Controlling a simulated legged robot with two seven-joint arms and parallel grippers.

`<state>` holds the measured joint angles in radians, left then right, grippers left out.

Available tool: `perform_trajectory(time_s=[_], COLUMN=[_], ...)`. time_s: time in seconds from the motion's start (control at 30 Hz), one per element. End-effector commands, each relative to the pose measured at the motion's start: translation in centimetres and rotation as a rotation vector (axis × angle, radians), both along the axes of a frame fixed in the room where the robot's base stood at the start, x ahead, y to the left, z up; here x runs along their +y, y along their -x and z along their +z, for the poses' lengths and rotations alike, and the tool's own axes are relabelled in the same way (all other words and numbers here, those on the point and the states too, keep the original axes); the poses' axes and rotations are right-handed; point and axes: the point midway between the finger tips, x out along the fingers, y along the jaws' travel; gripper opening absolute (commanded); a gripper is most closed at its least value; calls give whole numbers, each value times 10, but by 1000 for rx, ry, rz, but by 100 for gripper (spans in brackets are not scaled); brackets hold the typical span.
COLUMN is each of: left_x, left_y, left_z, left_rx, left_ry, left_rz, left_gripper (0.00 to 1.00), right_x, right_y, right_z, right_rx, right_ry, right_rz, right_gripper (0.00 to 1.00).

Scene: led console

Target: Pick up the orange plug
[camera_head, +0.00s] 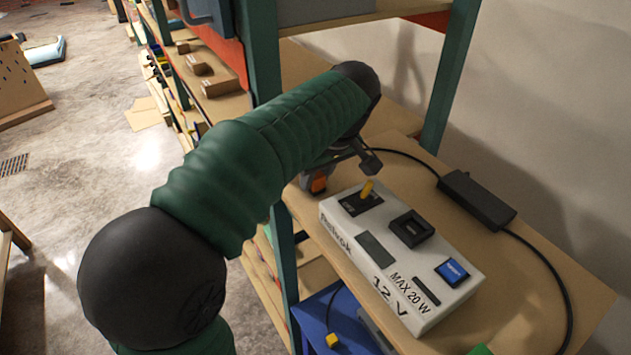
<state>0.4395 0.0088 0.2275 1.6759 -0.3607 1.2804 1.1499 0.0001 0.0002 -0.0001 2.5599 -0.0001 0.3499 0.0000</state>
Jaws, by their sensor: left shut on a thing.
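The orange plug (319,184) shows as a small orange block at the left end of the white console (348,250), largely hidden by my arm and hand. My left gripper (338,170) is at the plug and shut on it. The fingers are partly hidden, so the exact grip does not show. A black cable runs from behind the gripper to a black power adapter (477,200). My right gripper is not in view.
The console carries a yellow lever (367,188), a black socket (411,229) and a blue switch (453,272). It stands on a wooden shelf (540,285) against a pale wall. A green shelf post (450,75) rises behind. A blue bin (322,312) is below.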

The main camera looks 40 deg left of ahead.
Motion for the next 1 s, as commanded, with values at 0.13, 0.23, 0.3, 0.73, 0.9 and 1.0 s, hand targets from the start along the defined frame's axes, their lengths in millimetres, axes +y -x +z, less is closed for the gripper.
perform_trajectory(time_s=[0.13, 0.23, 0.3, 0.73, 0.9, 1.0], left_x=[0, 0, 0, 0, 0, 0], left_y=[1, 0, -1, -1, 0, 0], left_z=[0, 0, 2, 83, 105, 114], left_rx=[1, 1, 1, -2, 1, 1], left_ry=[1, 0, 0, 0, 0, 0], left_rz=[0, 0, 1, 0, 0, 0], left_gripper=[0, 0, 0, 0, 0, 0], right_x=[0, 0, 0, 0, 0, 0], right_y=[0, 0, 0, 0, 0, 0], right_z=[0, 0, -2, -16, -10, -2], right_rx=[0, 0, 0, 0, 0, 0], right_ry=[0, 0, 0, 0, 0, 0], right_rz=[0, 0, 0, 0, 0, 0], right_gripper=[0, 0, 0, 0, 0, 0])
